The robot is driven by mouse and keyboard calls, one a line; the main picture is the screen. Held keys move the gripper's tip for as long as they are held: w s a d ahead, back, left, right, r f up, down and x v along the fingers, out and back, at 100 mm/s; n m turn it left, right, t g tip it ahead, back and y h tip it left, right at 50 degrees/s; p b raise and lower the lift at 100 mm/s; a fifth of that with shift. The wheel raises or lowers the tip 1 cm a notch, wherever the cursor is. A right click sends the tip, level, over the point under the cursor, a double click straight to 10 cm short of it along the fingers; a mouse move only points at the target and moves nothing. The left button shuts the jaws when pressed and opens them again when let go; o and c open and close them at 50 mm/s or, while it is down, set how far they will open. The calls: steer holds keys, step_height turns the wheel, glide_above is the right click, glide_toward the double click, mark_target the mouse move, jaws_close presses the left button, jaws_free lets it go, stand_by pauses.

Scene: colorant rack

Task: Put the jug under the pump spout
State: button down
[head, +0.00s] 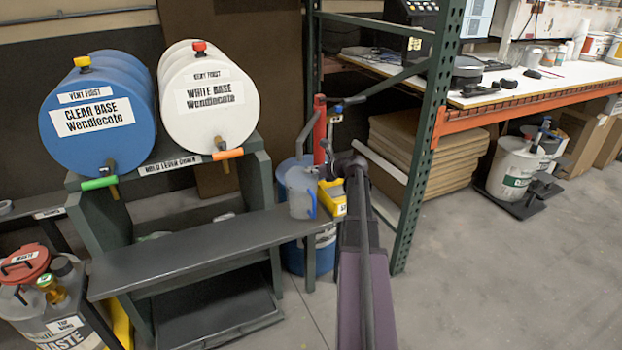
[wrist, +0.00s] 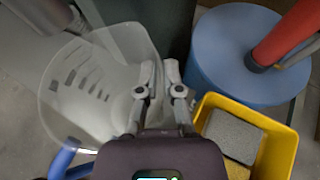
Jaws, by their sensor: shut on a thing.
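The jug (head: 300,194) is translucent, with a blue handle, and is in front of the blue drum in the head view. In the wrist view the jug (wrist: 100,75) fills the left side, its marks and open top showing. My gripper (head: 327,172) is at its right side. The fingers (wrist: 160,82) are closed on the jug's wall near its rim, with the blue handle at lower left. The red pump (head: 319,128) stands on the blue drum, and its grey spout (head: 305,132) slants down left behind the jug. Whether the spout's mouth lies over the jug is unclear.
A yellow tray (wrist: 284,127) with a grey pad is right of the jug, beside the drum lid (wrist: 228,48). A dark bench (head: 190,250) under the blue and white barrels is on the left. A green rack post (head: 436,140) is close on the right.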

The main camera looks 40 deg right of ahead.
steer(key=shift+f+b, duration=0.6)
steer(key=shift+f, duration=0.3)
steer(key=c, duration=0.8)
jaws_free()
steer(key=p+v, duration=0.4)
steer(key=v, duration=0.8)
steer(key=shift+p, duration=0.4)
